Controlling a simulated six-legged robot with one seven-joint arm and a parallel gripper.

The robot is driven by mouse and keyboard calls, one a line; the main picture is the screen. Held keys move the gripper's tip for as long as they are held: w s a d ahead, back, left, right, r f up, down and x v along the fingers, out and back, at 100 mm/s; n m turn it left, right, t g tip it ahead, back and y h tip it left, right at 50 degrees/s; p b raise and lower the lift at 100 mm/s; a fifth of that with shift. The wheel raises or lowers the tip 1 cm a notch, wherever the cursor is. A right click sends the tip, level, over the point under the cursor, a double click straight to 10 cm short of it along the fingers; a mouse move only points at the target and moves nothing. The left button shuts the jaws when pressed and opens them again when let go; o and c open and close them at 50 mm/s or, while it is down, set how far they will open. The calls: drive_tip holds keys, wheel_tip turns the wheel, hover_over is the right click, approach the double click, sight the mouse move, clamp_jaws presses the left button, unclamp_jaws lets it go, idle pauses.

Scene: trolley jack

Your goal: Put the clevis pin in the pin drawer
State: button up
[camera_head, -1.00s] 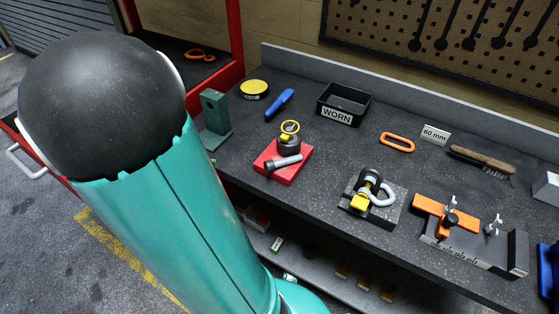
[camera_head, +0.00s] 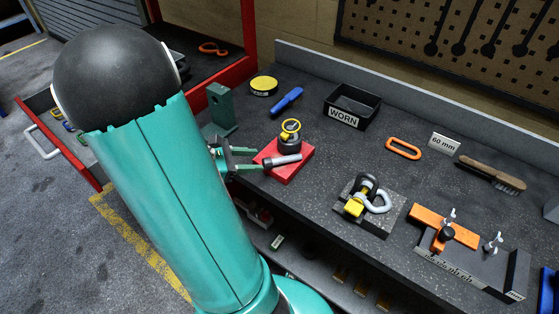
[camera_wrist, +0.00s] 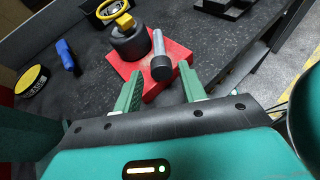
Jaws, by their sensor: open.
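The clevis pin, a grey metal pin with a dark round head, appears to be the one (camera_head: 284,160) lying on the red block (camera_head: 292,173), beside a dark round part with a yellow ring (camera_head: 290,134). My gripper (camera_head: 257,159) is open at the left side of the red block, its green fingers pointing at the pin. In the wrist view the pin (camera_wrist: 159,52) lies beyond and between the two open fingertips, dark head nearest, not held. An open red drawer (camera_head: 82,168) with a silver handle is at the far left; my arm hides part of it, and no label is readable.
A black WORN bin (camera_head: 344,117) is behind. A shackle on a plate (camera_head: 371,203) and an orange-clamped fixture (camera_head: 455,258) are to the right.

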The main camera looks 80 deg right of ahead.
sight(264, 161)
drive_tip(key=shift+s+d+f, duration=0.3)
drive_tip(key=shift+s+d, duration=0.05)
drive_tip(key=shift+s, duration=0.05)
drive_tip(key=x, duration=0.5)
drive_tip(key=shift+s+f, duration=0.1)
clamp_jaws()
